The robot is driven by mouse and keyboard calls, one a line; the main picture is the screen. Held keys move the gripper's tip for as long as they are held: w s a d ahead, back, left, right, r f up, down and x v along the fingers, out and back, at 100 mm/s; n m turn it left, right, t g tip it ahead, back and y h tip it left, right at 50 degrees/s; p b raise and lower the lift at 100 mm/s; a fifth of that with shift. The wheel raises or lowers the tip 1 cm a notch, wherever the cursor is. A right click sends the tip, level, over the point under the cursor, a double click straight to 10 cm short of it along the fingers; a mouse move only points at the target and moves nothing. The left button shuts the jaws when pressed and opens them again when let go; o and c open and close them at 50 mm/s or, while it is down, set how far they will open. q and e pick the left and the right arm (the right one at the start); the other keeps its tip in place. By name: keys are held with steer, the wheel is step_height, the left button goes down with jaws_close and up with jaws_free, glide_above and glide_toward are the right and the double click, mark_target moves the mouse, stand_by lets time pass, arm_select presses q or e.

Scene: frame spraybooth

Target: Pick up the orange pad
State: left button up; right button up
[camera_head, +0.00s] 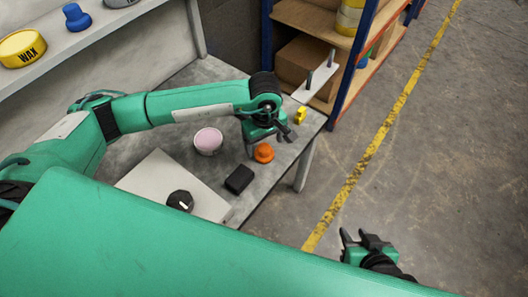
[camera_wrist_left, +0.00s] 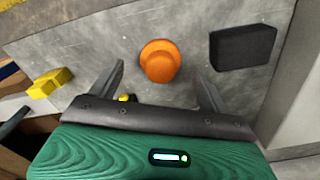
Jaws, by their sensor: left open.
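The orange pad (camera_head: 264,153) lies on the grey workbench near its right end, a small round piece with a knob-like top. In the left wrist view the orange pad (camera_wrist_left: 160,60) sits ahead of and between the two fingers, with no finger touching it. My left gripper (camera_head: 284,134) is open and empty, just above and beside the pad in the head view; its fingers also show in the left wrist view (camera_wrist_left: 160,85). My right gripper (camera_head: 366,240) hangs over the floor at the lower right, away from the bench, its fingers apart.
A black block (camera_head: 239,179) lies close to the pad. A pink-topped tub (camera_head: 208,141), a white board (camera_head: 152,180) with a black knob (camera_head: 180,201), and a yellow piece (camera_head: 300,115) are also on the bench (camera_head: 290,151). A shelf rack (camera_head: 351,75) stands behind.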

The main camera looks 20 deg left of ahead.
mark_target(264, 148)
arm_select(q)
step_height(264, 148, down, 4)
steer(key=shift+a+f, duration=0.1)
arm_select(e)
steer(key=shift+w+a+t, duration=0.2)
steer(key=shift+a+t, duration=0.1)
steer(key=shift+a, duration=0.2)
arm_select(q)
steer(key=shift+c, duration=0.5)
steer(key=c, duration=1)
steer(key=shift+o, duration=0.2)
